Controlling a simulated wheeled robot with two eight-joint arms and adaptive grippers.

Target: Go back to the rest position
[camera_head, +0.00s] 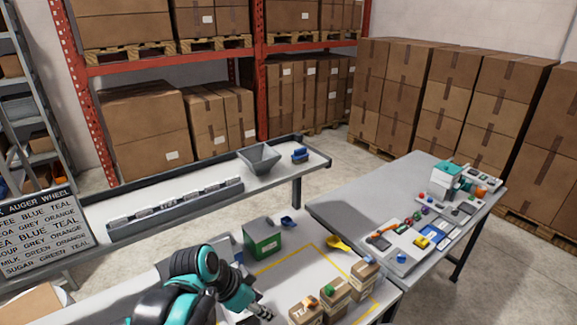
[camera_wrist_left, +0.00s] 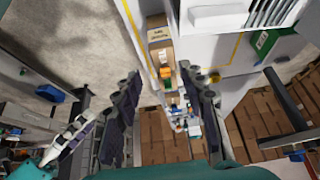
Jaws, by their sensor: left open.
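My left gripper (camera_head: 262,312) is low in the head view, at the end of my teal and black arm, over the front table, left of the small cardboard boxes. In the left wrist view its two dark fingers stand wide apart (camera_wrist_left: 165,108), open, with nothing held between them. My right gripper does not show in either view.
Cardboard boxes (camera_head: 335,292) with coloured pieces on top stand just right of my left gripper. A green box (camera_head: 262,240) and a yellow scoop (camera_head: 338,243) lie beyond. A grey hopper (camera_head: 259,158) stands on the rear table. The side table's near-left part (camera_head: 335,208) is clear.

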